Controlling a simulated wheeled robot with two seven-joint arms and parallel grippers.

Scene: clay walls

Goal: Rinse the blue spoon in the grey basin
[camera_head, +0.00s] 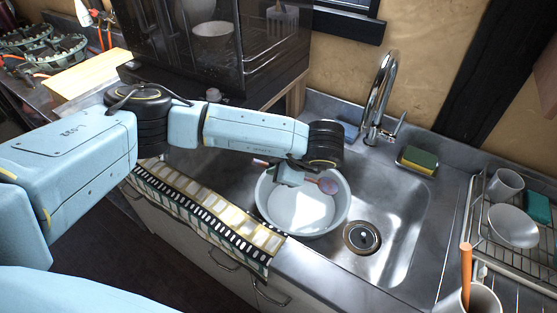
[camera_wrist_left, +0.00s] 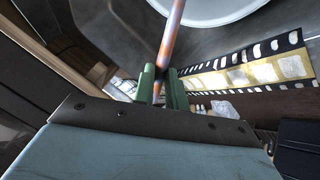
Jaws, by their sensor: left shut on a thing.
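The grey basin (camera_head: 297,222), round and pale, stands in the sink. Part of its rim shows at the top of the left wrist view (camera_wrist_left: 213,20). My left gripper (camera_head: 289,178) is over the basin's back left part, its fingers shut on the spoon's handle. The spoon (camera_head: 328,186) looks blue with reddish, mauve patches; its bowl end shows against the basin's inside, to the right of the fingers. I cannot tell whether it is below the rim. In the left wrist view the handle (camera_wrist_left: 172,45) runs up from between the green fingers. My right gripper is out of view.
The tap (camera_head: 380,95) rises behind the sink, with the drain (camera_head: 361,237) right of the basin. A sponge (camera_head: 419,157) lies on the back right ledge. A dish rack (camera_head: 510,262) with cups and a bowl (camera_head: 513,226) is at right. A patterned cloth (camera_head: 205,212) hangs over the front edge.

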